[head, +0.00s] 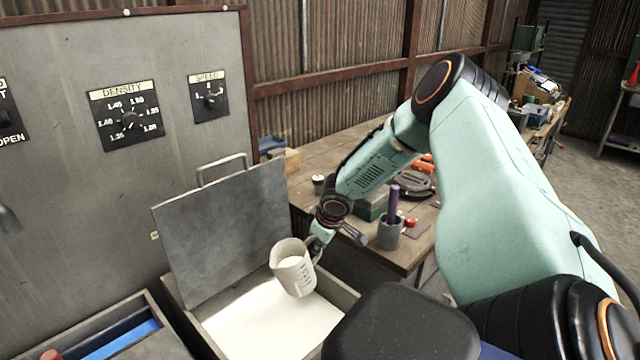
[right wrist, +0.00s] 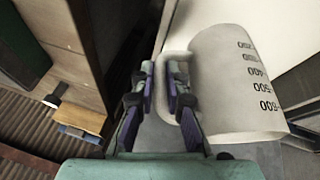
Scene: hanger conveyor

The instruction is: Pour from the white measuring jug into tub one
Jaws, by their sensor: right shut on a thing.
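The white measuring jug (head: 294,272) hangs over an open metal tub (head: 343,303) full of white liquid; no number shows on this tub. The jug is slightly tilted, with white contents visible at its mouth. No stream shows leaving it. My right gripper (head: 314,252) is shut on the jug's handle, at the jug's right side. In the right wrist view, the fingers (right wrist: 172,100) close around the handle, and the jug (right wrist: 238,85) shows its printed scale. The tub's grey lid (head: 225,225) stands open behind. My left gripper is out of view.
A second tub with blue inside (head: 125,341) is at lower left. A panel with density (head: 128,118) and speed (head: 209,97) dials rises behind. A wooden workbench (head: 310,165) to the right bears a grey cup (head: 389,234) with a purple rod, and tools.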

